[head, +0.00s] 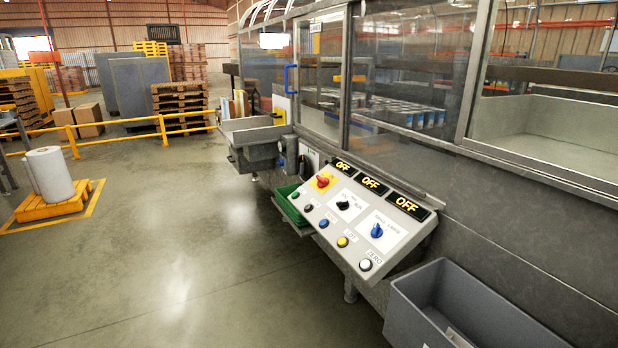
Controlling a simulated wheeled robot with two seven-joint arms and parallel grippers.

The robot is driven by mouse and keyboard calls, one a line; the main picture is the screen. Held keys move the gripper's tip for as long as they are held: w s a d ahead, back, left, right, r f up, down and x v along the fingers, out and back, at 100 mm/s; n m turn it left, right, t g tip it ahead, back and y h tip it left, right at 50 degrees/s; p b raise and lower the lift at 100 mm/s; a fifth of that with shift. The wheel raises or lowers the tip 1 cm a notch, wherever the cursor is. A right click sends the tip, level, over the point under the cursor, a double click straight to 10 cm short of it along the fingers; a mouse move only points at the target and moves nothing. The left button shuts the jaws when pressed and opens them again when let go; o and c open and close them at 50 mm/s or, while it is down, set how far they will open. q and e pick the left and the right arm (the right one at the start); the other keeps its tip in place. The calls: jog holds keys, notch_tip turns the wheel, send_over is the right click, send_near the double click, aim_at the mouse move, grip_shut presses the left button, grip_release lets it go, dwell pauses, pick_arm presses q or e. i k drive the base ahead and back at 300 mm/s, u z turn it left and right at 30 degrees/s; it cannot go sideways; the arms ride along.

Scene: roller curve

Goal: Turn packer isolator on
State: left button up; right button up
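A grey sloped control panel (352,235) is mounted on the front of the machine, right of the picture's middle. Along its top are several dark displays reading OFF. Below them are a red rotary switch on a yellow plate (322,182), a black rotary knob (343,205) and a blue rotary knob (376,231), each on a label plate. The label text is too small to tell which one is the packer isolator. A row of round buttons runs along the panel's lower edge, including a yellow one (342,242) and a white one (366,265). Neither gripper shows.
A grey bin (470,310) sticks out right of the panel. A green tray (291,206) sits at its left. Glazed guards (400,60) rise behind it. The floor (170,250) in front is clear up to a yellow rail (160,130) and a roll on a yellow pallet (50,203).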

aim_at(322, 183)
jog(key=u, duration=0.55)
jog(key=k, duration=0.65)
jog(key=u, duration=0.65)
jog(key=i, duration=1.2)
jog(key=z, duration=0.55)
jog(key=i, duration=1)
jog(key=z, duration=1.55)
jog(key=i, duration=0.6)
jog(key=z, duration=0.55)
